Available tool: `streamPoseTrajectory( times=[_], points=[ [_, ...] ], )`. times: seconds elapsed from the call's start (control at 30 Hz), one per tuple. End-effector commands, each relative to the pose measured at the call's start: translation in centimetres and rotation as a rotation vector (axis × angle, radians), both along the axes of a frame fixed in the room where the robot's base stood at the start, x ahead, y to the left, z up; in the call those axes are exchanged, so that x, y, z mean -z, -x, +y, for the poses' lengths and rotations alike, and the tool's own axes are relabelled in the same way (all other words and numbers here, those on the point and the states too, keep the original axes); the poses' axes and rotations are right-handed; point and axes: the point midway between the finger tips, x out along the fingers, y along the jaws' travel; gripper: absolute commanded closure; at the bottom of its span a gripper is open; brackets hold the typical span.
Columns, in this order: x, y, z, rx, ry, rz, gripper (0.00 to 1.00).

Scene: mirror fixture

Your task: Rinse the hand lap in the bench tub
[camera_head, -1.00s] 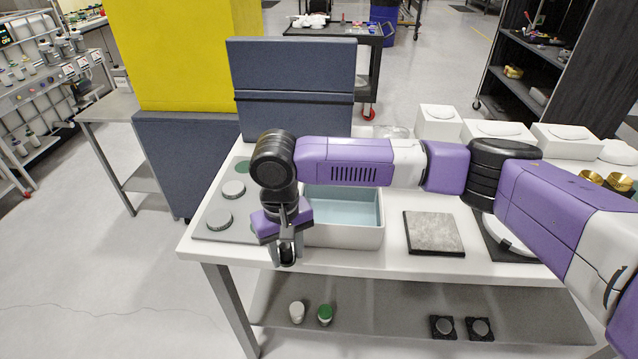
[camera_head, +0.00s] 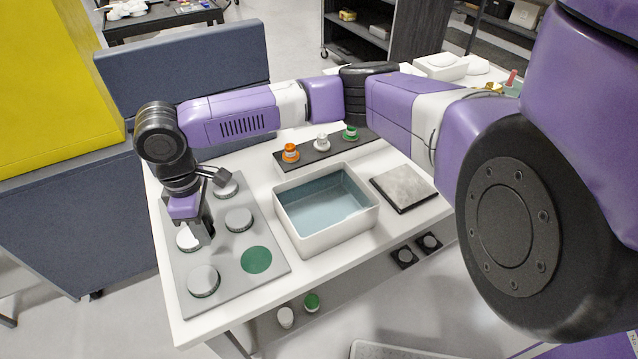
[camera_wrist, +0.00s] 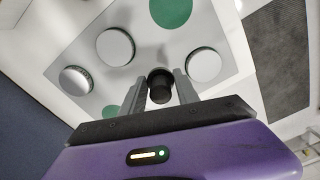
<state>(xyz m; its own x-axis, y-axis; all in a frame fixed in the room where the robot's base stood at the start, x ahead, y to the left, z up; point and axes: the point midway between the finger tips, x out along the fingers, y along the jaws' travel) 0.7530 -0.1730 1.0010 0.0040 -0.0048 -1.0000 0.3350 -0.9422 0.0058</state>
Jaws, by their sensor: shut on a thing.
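My gripper (camera_head: 204,236) points down over the left part of a grey plate with several silver discs. In the wrist view its two fingers are shut on a dark cylindrical knob (camera_wrist: 160,84). I cannot tell from the pictures whether this knob is the hand lap's handle; whatever is under it is hidden. The bench tub (camera_head: 327,240), a white rectangular basin with pale blue water (camera_head: 320,208), stands to the right of the plate, apart from my gripper.
The grey plate (camera_head: 233,287) bears silver discs (camera_head: 203,281) and a bare green circle (camera_head: 257,260). A dark strip with small capped bottles (camera_head: 291,151) lies behind the tub. A grey stone slab (camera_head: 403,186) lies right of it. A blue panel (camera_head: 185,65) stands behind the bench.

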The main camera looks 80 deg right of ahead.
Motion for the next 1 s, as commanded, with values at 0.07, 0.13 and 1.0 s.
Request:
streamPoseTrajectory(
  times=[0.07,0.13,1.0],
  points=[
    [-0.9,1.6,-2.2,-0.124,0.002,0.000,1.00],
    [-1.3,2.9,-3.8,-0.248,0.004,0.000,1.00],
    [-2.2,17.7,-13.9,-1.490,0.003,0.013,1.00]
  ],
)
